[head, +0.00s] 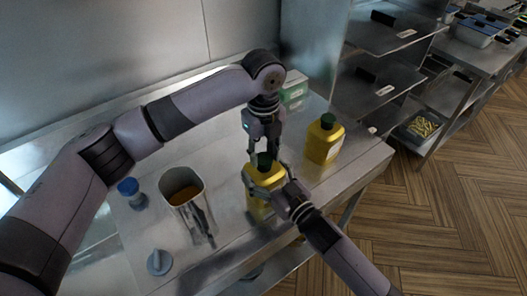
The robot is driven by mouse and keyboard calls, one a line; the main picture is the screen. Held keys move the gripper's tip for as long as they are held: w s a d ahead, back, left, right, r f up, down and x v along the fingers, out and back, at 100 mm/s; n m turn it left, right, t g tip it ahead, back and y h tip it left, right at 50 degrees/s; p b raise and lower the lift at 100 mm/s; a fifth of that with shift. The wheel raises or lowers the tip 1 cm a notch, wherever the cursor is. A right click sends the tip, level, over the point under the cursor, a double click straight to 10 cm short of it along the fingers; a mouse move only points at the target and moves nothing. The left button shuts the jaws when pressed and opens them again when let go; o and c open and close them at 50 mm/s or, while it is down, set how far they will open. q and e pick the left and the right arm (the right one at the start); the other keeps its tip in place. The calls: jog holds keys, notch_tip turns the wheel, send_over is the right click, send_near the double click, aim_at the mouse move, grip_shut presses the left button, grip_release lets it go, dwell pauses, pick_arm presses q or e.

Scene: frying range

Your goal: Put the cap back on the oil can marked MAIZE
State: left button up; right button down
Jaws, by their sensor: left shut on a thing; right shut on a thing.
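A yellow oil can (256,205) stands near the front edge of the steel table. My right gripper (264,181) is shut on its upper body from the front right. My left gripper (265,156) points down from above and is shut on a dark green cap (264,161) at the top of this can. The fingers hide the neck, so I cannot tell whether the cap is seated or just above it. A second yellow can (323,142) with a green cap stands behind to the right. I cannot read MAIZE on either can.
A steel container (183,186) with brownish contents stands left of the held can. A small blue-topped jar (129,188) and a grey-blue object (159,262) are further left. A green and white box (293,90) is at the back. Steel shelves (385,85) stand right.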

pick_arm(q)
jog(key=m, duration=0.8)
jog(key=shift+m, duration=0.4)
jog(key=m, duration=0.4)
jog(key=shift+w+d, duration=0.1)
jog(key=m, duration=0.4)
jog(key=shift+m, duration=0.4)
jog(key=o, duration=0.7)
